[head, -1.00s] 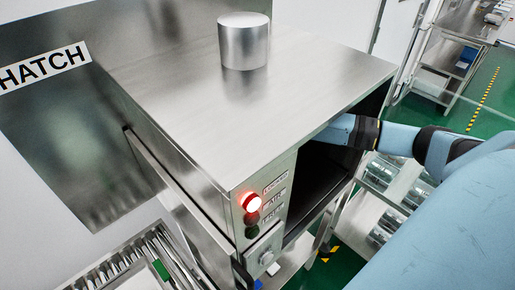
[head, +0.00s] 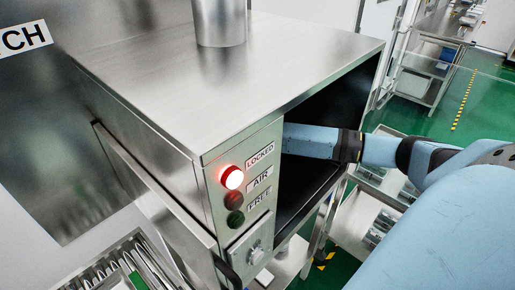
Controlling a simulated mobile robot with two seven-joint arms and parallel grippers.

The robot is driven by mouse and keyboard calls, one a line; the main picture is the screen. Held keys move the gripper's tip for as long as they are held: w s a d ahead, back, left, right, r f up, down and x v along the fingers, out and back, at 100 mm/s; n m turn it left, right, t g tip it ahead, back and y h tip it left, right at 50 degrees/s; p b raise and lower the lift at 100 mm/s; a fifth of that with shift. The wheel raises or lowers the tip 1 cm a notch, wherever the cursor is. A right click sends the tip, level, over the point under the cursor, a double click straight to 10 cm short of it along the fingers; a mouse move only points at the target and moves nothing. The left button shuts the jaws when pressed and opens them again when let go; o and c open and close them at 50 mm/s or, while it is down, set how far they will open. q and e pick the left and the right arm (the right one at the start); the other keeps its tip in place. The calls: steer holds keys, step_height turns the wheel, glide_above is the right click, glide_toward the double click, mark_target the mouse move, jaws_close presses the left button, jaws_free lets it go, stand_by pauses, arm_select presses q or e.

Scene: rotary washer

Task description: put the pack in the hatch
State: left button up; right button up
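The hatch is a steel box (head: 240,60) with a dark open front (head: 310,185) facing right. A sign (head: 22,38) on the wall at the left reads "CH", cut off by the frame edge. A blue-sleeved arm of mine comes in from the right, and its far end goes into the opening. The gripper on it is hidden inside the box, so I cannot see its fingers or anything held. My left gripper is not in the picture. I do not see the pack.
A lit red lamp (head: 232,177) sits by the "LOCKED" label; the "AIR" and "FREE" lamps are dark. A steel cylinder (head: 219,22) stands on the box. A roller conveyor (head: 125,265) is at lower left. A rack (head: 378,205) stands right of the box.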

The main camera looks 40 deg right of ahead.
steer(key=shift+r, duration=0.15)
steer(key=o, duration=1)
